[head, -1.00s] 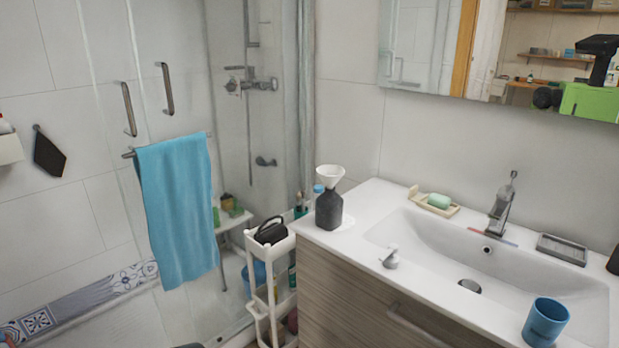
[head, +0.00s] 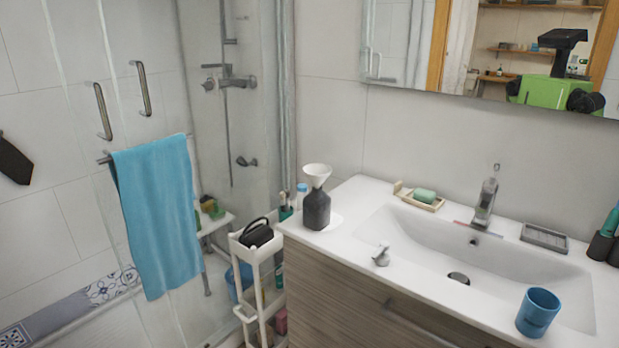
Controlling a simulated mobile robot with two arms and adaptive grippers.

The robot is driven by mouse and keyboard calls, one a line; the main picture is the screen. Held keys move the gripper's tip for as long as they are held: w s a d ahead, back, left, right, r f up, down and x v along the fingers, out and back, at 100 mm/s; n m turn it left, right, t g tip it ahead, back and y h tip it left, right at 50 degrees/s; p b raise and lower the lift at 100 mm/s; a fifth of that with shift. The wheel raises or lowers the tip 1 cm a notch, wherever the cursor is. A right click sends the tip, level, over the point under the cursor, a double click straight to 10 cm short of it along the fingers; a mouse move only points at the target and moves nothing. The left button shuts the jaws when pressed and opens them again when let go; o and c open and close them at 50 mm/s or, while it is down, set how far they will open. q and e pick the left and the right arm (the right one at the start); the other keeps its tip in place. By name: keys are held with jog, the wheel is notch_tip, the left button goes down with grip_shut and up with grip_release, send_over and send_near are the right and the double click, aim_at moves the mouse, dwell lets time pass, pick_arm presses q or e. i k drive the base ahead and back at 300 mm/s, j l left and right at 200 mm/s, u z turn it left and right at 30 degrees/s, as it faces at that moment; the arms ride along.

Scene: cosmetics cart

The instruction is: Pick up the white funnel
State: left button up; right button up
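The white funnel (head: 317,175) sits in the neck of a dark grey bottle (head: 316,211), wide mouth up. The bottle stands upright near the left front corner of the white sink counter. The funnel's lower spout is hidden inside the bottle neck. Neither of my grippers shows directly in the head view.
A blue-capped bottle (head: 301,195) stands close behind the dark bottle. A white cart (head: 256,255) stands left of the vanity.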

aim_at(316, 173)
jog(key=i+l+z, duration=0.15)
jog(key=l, duration=0.25)
jog(key=i+l+z, duration=0.15)
jog(key=l, duration=0.2)
jog(key=i+l+z, duration=0.2)
jog(key=i+l, duration=0.05)
jog(key=l, duration=0.05)
